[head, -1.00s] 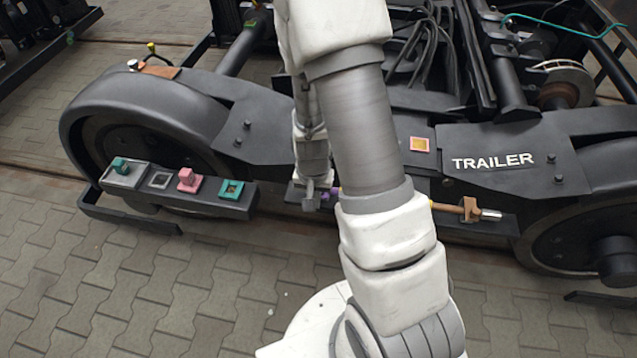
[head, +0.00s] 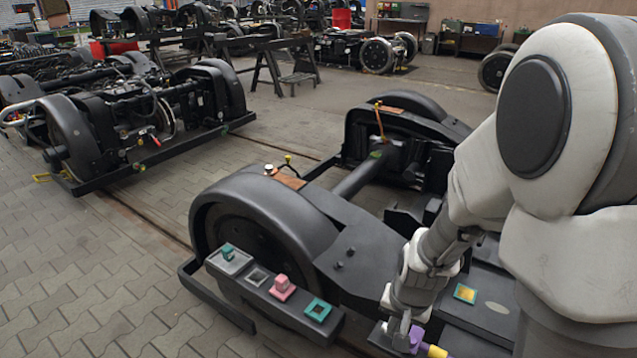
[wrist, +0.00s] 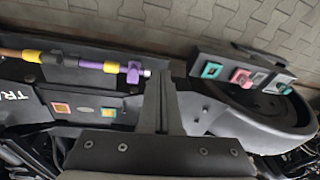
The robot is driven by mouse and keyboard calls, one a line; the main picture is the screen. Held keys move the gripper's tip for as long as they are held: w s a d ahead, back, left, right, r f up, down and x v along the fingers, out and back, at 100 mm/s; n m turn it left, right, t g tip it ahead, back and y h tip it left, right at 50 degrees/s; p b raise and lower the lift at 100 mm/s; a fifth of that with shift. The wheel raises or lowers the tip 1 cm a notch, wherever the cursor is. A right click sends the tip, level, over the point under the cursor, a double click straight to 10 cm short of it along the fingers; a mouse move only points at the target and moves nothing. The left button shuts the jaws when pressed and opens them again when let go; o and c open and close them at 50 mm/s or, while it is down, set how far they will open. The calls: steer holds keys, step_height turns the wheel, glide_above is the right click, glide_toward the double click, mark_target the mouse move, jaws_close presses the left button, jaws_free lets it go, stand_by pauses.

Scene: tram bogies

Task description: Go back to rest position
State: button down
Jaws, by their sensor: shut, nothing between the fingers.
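My gripper (head: 392,338) hangs low in front of the bogie in the head view, left of a purple piece (head: 416,338) on a rod with a yellow end (head: 437,352). In the wrist view my gripper (wrist: 160,76) has its fingers together, with nothing seen between them. There the rod (wrist: 100,66) runs to the left, carrying the purple piece (wrist: 133,72) and yellow collars. The fingertips look close to the rod's metal end; I cannot tell whether they touch. My arm hides the right part of the bogie in the head view.
A dark ledge (head: 262,299) on the bogie holds a teal-knobbed block (head: 228,252), a pink block (head: 282,287) and a teal square frame (head: 318,309). A yellow-and-teal square (head: 465,293) lies on the frame. Paved floor (head: 90,265) is clear at left.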

steer(key=s+r+n+t, duration=0.25)
steer(key=s+r, duration=0.35)
steer(key=r, duration=0.5)
steer(key=s+r+n+t, duration=0.1)
steer(key=s+r+n, duration=0.2)
steer(key=s+r, duration=0.65)
steer(key=w+r+p, duration=0.3)
steer(key=r+p, duration=1.5)
steer(key=r, duration=0.2)
steer(key=shift+a+r, duration=0.25)
steer(key=shift+a, duration=0.2)
steer(key=shift+w+d+m, duration=0.1)
steer(key=shift+m, duration=0.15)
